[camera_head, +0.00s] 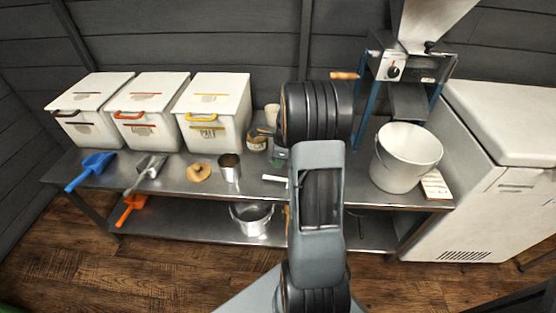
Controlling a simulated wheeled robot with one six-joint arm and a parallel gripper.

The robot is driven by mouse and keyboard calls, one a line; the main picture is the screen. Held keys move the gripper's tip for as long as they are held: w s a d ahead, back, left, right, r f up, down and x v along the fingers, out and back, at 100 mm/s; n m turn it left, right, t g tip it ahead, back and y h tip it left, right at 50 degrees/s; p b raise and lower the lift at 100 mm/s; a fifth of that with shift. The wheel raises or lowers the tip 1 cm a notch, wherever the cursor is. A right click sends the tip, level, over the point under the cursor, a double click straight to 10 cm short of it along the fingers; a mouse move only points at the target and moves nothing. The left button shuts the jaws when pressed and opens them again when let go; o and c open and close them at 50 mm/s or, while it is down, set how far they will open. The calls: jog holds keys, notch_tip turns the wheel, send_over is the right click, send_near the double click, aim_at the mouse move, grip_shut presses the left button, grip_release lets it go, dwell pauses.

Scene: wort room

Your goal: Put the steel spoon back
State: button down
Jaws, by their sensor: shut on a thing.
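I cannot make out a steel spoon in the head view. My own arm rises through the middle of the picture and covers part of the bench. My gripper is not visible, so what it holds cannot be seen. A steel scoop (146,173) lies on the steel bench (310,193), left of a steel cup (229,168). A small brownish jar (257,142) stands farther back, close to the left of my arm, with a dark thing beside it that is too small to tell.
Three white lidded bins (216,105) line the back left. A blue scoop (91,171) and a twine ring (199,172) lie in front. A white bucket (405,158) and mill (405,67) stand right, beside a white chest (490,140). A steel pot (252,220) sits on the lower shelf.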

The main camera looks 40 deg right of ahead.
jog(key=shift+f, duration=0.25)
jog(key=c, duration=1.1)
grip_release()
